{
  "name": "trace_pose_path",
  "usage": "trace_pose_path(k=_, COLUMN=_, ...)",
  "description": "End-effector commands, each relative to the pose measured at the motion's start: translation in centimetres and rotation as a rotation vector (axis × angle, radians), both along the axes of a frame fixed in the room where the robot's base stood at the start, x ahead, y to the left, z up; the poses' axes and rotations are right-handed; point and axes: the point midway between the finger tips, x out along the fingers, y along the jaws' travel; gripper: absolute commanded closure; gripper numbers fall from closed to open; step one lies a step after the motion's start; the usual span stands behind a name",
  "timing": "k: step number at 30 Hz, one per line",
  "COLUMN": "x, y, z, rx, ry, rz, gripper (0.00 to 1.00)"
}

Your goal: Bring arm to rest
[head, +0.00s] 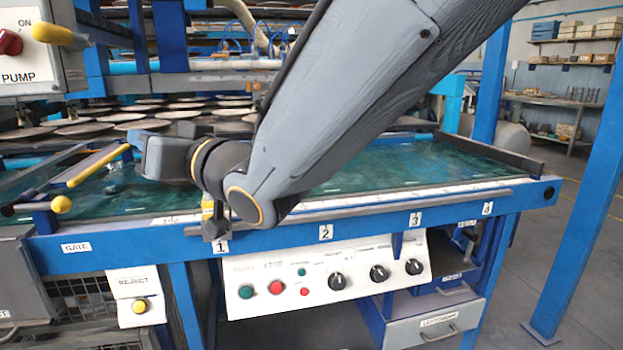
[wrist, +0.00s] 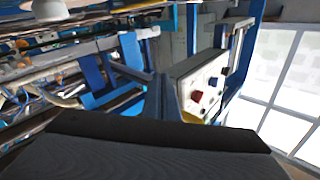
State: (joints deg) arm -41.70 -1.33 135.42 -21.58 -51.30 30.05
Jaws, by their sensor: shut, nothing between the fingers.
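My gripper (head: 150,157) is at the end of my folded arm in the head view, left of the arm's lowest joint. It is shut and empty, above the left part of the machine's wet blue-green bed (head: 400,165). In the wrist view a dark edge of my gripper (wrist: 158,135) fills the bottom of the picture. Its fingertips cannot be made out clearly. My arm comes down from the top right and hides the middle of the bed.
The yellow-ended lever (head: 98,165) lies left of my gripper. A control panel (head: 325,275) with knobs and buttons is below the front rail (head: 375,220). The pump box (head: 28,55) is at the top left. A blue post (head: 575,190) stands on the right, with clear floor beside it.

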Motion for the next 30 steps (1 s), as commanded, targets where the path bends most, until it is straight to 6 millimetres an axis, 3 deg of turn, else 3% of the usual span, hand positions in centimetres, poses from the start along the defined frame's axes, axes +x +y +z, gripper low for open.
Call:
trace_pose_path(k=1, x=1.1, y=-1.0, z=-3.4, rx=-0.081, ry=0.045, rz=-0.049, gripper=1.00)
trace_pose_path(k=7, x=2.6, y=-6.5, z=-16.0, rx=-0.427, ry=0.252, rz=-0.197, gripper=1.00)
trace_pose_path(k=11, x=1.1, y=-11.2, z=-23.5, rx=-0.651, ry=0.409, rz=-0.248, gripper=1.00)
trace_pose_path(k=15, x=-2.4, y=-16.2, z=-30.1, rx=-0.869, ry=0.583, rz=-0.255, gripper=1.00)
trace_pose_path(k=21, x=-7.7, y=-21.2, z=-35.2, rx=-1.081, ry=0.781, rz=-0.217, gripper=1.00)
trace_pose_path(k=30, x=-15.0, y=-26.3, z=-38.5, rx=-1.289, ry=1.015, rz=-0.116, gripper=1.00)
